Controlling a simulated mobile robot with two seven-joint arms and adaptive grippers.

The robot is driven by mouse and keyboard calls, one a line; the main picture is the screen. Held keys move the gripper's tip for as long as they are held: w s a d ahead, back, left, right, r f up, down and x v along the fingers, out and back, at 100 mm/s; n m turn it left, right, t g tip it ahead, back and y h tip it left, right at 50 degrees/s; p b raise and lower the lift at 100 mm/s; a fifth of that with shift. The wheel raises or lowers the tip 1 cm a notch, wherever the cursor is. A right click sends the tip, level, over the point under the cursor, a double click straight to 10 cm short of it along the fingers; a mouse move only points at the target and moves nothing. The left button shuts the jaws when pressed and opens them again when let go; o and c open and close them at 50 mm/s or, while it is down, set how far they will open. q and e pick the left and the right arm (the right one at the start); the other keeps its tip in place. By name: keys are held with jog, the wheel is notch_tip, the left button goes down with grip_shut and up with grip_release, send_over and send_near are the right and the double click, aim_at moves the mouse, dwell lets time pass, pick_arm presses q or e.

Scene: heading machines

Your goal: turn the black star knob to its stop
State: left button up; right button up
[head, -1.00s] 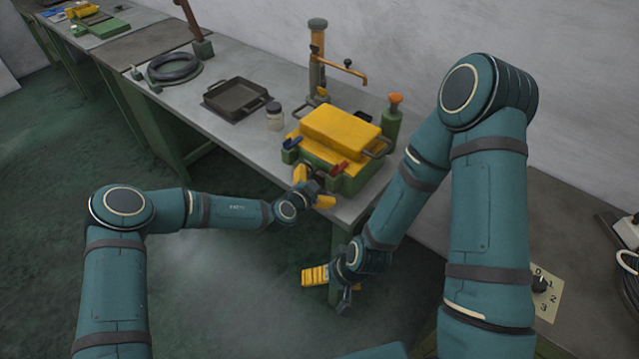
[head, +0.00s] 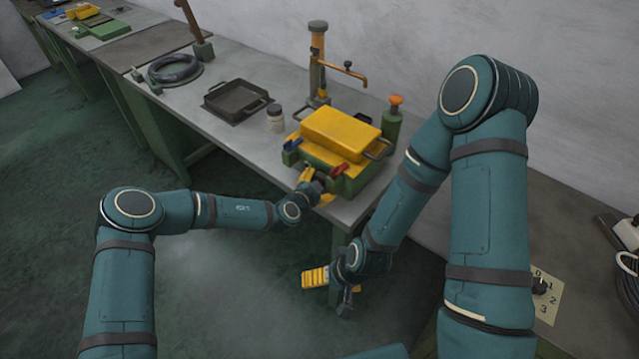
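A green machine (head: 352,185) with a yellow top block (head: 340,134) stands at the near end of the workbench. My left gripper (head: 317,187) is at its front face, with one yellow finger at the upper left and the other at the lower right. A dark shape lies between the fingers; I cannot make out a star knob there or tell whether the fingers grip it. My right gripper (head: 317,277) hangs lower, in front of the bench leg and apart from the machine. Its finger gap is not clear.
A jar (head: 275,123), a black tray (head: 236,120) and a green bottle (head: 392,127) stand nearby. A small black knob (head: 540,285) sits on a numbered plate at the right.

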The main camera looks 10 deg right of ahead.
pick_arm(q)
jog(key=shift+w+r+m+t+p, duration=0.1)
jog(key=shift+r+m+t+p, duration=0.1)
jog(key=shift+m+t+p, duration=0.25)
jog(key=o, duration=1.1)
jog(key=shift+d+f, duration=0.1)
jog(key=shift+f, duration=0.05)
jog(key=shift+o, duration=0.2)
jog(key=v, duration=1.2)
